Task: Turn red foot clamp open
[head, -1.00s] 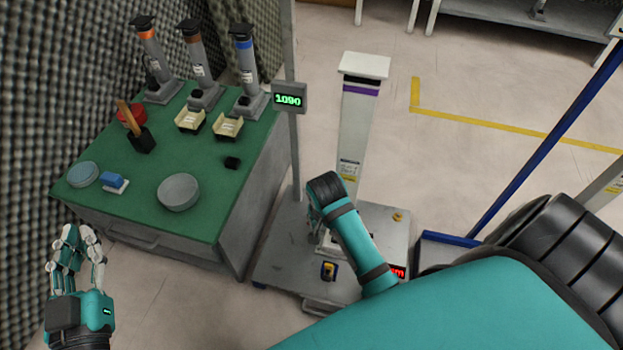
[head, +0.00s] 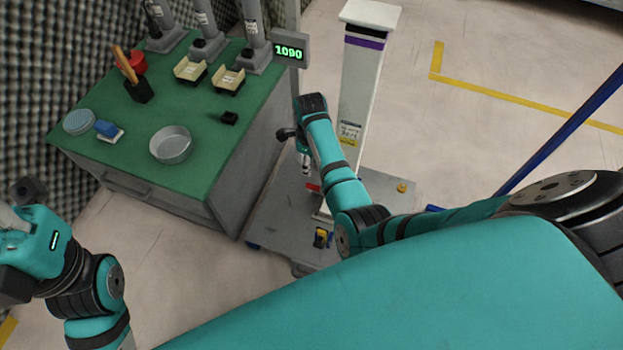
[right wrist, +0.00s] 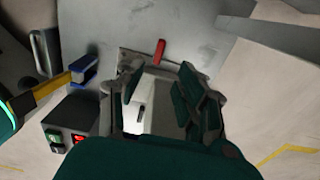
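The red foot clamp (head: 314,188) shows as a small red piece on the grey base plate (head: 270,212) of the white column, partly beside my right forearm in the head view. In the right wrist view it is a short red lever (right wrist: 159,50) lying on the grey plate beyond the fingertips. My right gripper (head: 300,160) points down above the plate. Its fingers (right wrist: 163,95) are spread apart and empty, apart from the lever. My left gripper (head: 22,225) is at the left edge, away from the plate; its fingers are not clear.
The white column (head: 361,85) stands right of my right forearm. A green-topped table (head: 205,140) with a bowl (head: 171,145) is to the left. A post carries a 1090 display (head: 289,52). A yellow-black part (head: 321,238) sits on the plate's front. Blue bar (head: 560,140) at right.

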